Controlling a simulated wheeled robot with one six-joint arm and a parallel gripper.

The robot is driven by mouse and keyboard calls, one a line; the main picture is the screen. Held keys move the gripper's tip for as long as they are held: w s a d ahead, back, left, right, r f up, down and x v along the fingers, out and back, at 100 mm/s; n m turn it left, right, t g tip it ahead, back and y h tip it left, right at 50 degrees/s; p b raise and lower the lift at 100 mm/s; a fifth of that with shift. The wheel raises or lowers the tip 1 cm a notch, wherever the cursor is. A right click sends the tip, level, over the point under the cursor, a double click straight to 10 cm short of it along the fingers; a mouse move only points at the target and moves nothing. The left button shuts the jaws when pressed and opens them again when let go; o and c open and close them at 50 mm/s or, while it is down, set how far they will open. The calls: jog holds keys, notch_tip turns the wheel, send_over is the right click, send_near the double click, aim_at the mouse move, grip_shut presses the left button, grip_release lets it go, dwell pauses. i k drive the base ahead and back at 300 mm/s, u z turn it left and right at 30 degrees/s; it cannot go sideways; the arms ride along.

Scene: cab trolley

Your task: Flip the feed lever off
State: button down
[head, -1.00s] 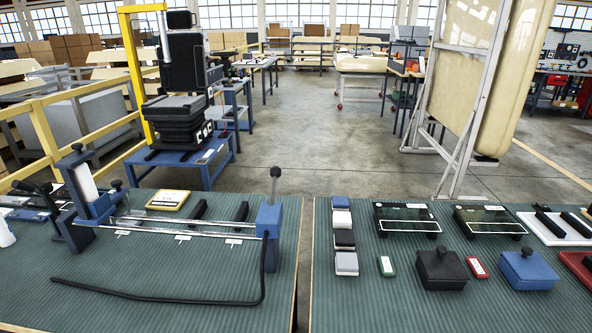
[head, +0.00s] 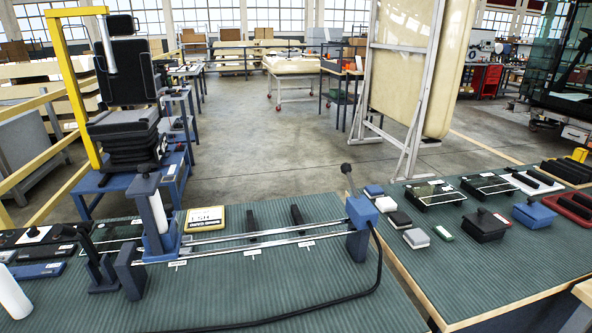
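A rail device lies on the left green-topped table. Its blue end block (head: 362,211) carries a lever with a dark ball knob (head: 346,169), which stands up and leans left in the picture. A second, black lever (head: 88,242) stands tilted at the left end of the device, near a dark blue block (head: 130,272). No label shows which of the two is the feed lever. A blue carriage (head: 154,217) with a white cylinder sits on the rails near the left end. My gripper is not in view.
A black hose (head: 372,285) curves from the blue end block across the table front. A yellow-framed sign (head: 205,219) lies behind the rails. The right table (head: 470,270) holds small boxes and trays. Open floor (head: 260,130) lies behind the tables.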

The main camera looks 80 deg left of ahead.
aim_at(346, 168)
jog(key=k, duration=0.4)
jog(key=u, duration=1.95)
jog(key=i, duration=0.5)
jog(key=u, duration=0.05)
